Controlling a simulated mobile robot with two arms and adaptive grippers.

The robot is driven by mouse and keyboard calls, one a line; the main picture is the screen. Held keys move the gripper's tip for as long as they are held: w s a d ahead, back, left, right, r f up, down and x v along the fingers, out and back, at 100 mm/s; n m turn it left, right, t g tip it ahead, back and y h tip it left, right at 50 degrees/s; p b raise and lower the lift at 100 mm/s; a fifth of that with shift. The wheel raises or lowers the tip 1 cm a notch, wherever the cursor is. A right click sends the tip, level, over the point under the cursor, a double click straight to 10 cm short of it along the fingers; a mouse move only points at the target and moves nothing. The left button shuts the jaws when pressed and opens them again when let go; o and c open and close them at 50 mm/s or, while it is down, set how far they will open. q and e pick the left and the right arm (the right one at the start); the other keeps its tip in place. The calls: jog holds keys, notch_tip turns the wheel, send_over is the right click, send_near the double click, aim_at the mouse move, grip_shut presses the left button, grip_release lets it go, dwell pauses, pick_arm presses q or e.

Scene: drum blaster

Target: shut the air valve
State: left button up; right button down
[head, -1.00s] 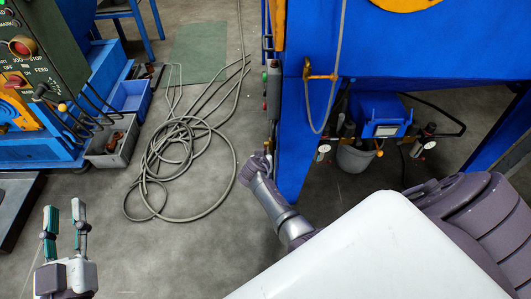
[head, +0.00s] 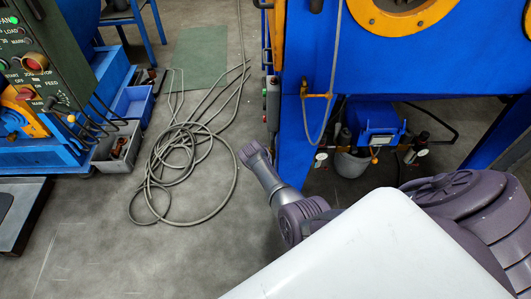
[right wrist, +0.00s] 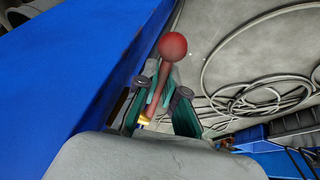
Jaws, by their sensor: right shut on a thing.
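In the right wrist view, a red lever with a round red ball knob (right wrist: 173,46) stands beside the blue machine; it looks like the air valve's handle. A small yellow, brass-like part (right wrist: 145,119) shows at its lower end. My right gripper (right wrist: 162,82) is shut on the lever's shaft, with the green-padded fingers on either side and the knob beyond the tips. The rest of the valve is hidden behind the fingers and hand. In the head view my right arm reaches toward the machine's left leg, but its fingers cannot be made out. My left gripper is out of view.
The blue machine (head: 430,65) fills the upper right. A yellow fitting with a hose (head: 318,95) is on its front. A coiled hose (head: 165,165) lies on the floor. A green control panel (head: 40,60) and grey bin (head: 118,146) are at left.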

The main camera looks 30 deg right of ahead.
jog(key=shift+r+g+y, duration=0.5)
jog(key=shift+g, duration=0.4)
jog(key=shift+s+a+r+g+y, duration=0.15)
jog(key=shift+r+g+y, duration=0.2)
jog(key=shift+g+y, duration=0.35)
jog(key=c, duration=1.2)
grip_release()
jog(key=shift+c, duration=0.2)
jog(key=shift+r, duration=0.15)
notch_tip(320, 180, up, 12)
jog(key=a, duration=0.2)
jog(key=shift+w+a+f, duration=0.2)
jog(key=shift+w, duration=0.05)
